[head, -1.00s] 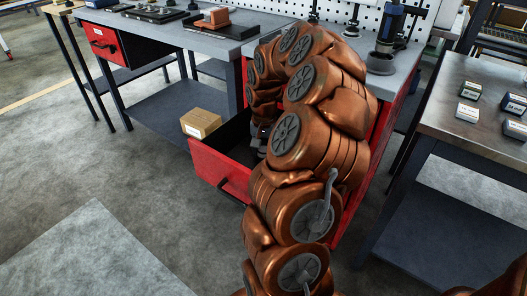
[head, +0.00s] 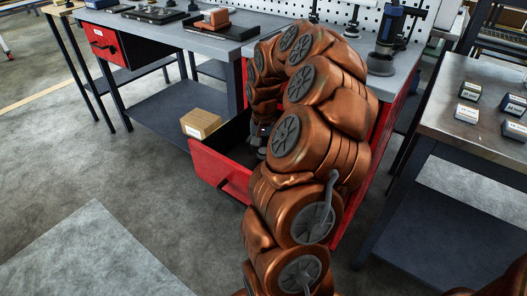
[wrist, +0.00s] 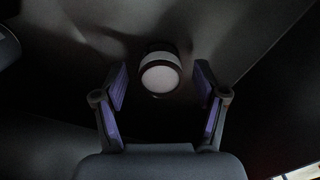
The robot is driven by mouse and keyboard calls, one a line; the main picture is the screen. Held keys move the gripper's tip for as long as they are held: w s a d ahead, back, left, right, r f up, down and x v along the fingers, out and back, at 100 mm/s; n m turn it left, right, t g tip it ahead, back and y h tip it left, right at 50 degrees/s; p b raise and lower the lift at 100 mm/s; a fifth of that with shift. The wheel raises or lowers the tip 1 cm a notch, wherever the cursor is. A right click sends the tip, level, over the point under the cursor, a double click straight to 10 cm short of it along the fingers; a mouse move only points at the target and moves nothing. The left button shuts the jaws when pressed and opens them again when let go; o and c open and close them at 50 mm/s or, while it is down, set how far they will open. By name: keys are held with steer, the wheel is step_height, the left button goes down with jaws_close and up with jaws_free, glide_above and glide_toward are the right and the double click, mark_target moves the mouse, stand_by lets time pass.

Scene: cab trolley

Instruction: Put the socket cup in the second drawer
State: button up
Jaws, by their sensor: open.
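A red-fronted drawer (head: 222,173) stands pulled out of the cabinet under the bench, partly hidden by my arm. My gripper (head: 259,137) reaches down into it, mostly hidden in the head view. In the wrist view its two fingers are spread open. A small round cup (wrist: 160,76), pale on its face with a dark rim, sits on the dark drawer floor just ahead of and between the fingertips. It appears to be the socket cup, and neither finger visibly touches it. The arm hides which drawer of the cabinet this is.
A cardboard box (head: 200,124) sits on the lower shelf left of the drawer. The grey bench top (head: 225,45) is above. A second table (head: 450,105) with several small labelled boxes stands at right. The floor at front left is clear.

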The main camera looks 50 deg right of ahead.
mark_target(264, 151)
step_height(264, 151, up, 11)
steer(key=p, duration=0.2)
steer(key=a+r+n, duration=0.2)
steer(key=a+n, duration=0.1)
steer(key=a, duration=0.7)
steer(key=s+a+n+g, duration=0.1)
steer(key=s+a+n, duration=0.3)
steer(key=a, duration=0.9)
steer(key=s+a+f+n+g, duration=0.1)
steer(key=s+a+f+n, duration=0.1)
steer(key=s+a, duration=0.3)
steer(key=s+a+f+n, duration=0.2)
steer(key=s+a, duration=0.3)
steer(key=s, duration=0.6)
steer(key=shift+a+n+g, duration=0.35)
steer(key=shift+n+g, duration=0.05)
steer(key=shift+f, duration=0.1)
step_height(264, 151, up, 26)
steer(key=t+p, duration=0.1)
steer(key=p, duration=2.3)
steer(key=shift+s+r, duration=0.25)
steer(key=shift+s, duration=0.1)
